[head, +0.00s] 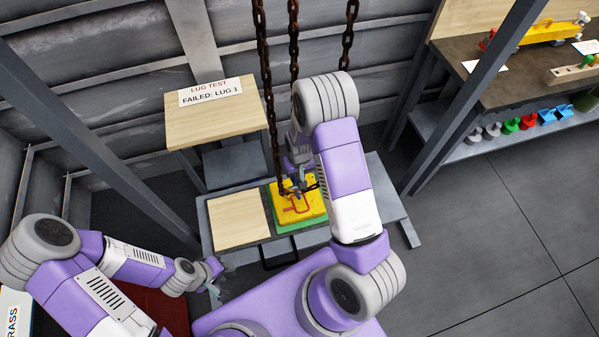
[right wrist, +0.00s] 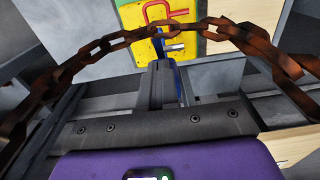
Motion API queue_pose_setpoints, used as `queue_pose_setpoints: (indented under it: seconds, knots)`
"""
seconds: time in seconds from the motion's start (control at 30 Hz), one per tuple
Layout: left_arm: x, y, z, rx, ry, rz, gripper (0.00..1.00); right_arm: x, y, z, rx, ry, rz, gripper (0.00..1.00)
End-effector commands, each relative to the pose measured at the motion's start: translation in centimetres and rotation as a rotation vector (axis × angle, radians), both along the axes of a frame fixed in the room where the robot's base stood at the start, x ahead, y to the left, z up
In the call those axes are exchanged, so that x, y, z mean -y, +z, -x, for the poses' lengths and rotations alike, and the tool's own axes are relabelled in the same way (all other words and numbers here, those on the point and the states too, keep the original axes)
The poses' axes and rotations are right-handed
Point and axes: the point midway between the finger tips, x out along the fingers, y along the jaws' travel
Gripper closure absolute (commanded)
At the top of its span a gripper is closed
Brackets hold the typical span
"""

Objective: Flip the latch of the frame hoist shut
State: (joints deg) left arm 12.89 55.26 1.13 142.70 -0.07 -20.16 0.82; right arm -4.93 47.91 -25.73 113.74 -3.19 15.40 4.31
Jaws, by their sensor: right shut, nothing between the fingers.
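The hoist's rusty chains (head: 294,45) hang from above in the head view, and one chain (right wrist: 170,28) sags across the right wrist view. Below them a yellow plate (head: 313,199) with a bent red bar (head: 294,210) lies on the grey bench. The red bar (right wrist: 150,12) and a small silver piece (right wrist: 174,47) also show in the right wrist view; I cannot tell whether this piece is the latch. My right gripper (head: 298,188) is shut and empty, over the plate among the chains. My left gripper (head: 217,278) is low at the left, away from the plate; its jaws are unclear.
A green mat (head: 287,228) lies under the plate, beside a bare wooden board (head: 238,219) on the grey bench (head: 387,200). A wooden stand (head: 218,115) carries a "LUG TEST, FAILED: LUG 1" sign (head: 210,91). A grey post rises at the right. The floor at the right is clear.

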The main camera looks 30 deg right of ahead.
Motion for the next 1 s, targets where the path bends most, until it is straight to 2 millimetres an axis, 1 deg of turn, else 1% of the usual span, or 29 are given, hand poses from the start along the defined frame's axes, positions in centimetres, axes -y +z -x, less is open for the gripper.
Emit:
queue_pose_setpoints:
  seconds: [0.03, 0.1, 0.2, 0.33, 0.47, 0.8, 1.0]
  knots:
    - [0.0, -0.4, 0.0, 0.000, 0.000, 0.000, 0.62, 0.0, -1.3, 0.1, -0.004, 0.000, 0.000, 1.00]
    - [0.0, -0.6, 0.0, 0.000, 0.000, 0.000, 0.62, 0.0, -2.5, 0.0, -0.003, -0.001, 0.000, 1.00]
    - [0.0, -0.8, 0.0, 0.000, 0.000, 0.000, 0.62, 0.0, -3.8, -0.1, -0.002, -0.001, 0.000, 1.00]
    - [0.0, -1.0, 0.0, 0.000, 0.000, 0.000, 0.62, 0.0, -4.9, -0.1, -0.001, 0.000, 0.000, 1.00]
    - [0.0, -1.0, 0.0, 0.000, 0.000, 0.000, 0.62, 0.0, -5.2, -0.1, 0.000, 0.000, -0.001, 1.00]
    - [0.0, -1.0, 0.0, 0.000, 0.000, 0.000, 0.62, 0.0, -5.2, -0.2, 0.003, 0.002, 0.000, 1.00]
    - [0.0, -1.6, 0.0, 0.000, 0.000, 0.000, 0.62, -1.0, -5.5, -1.2, 0.038, 0.024, 0.009, 1.00]
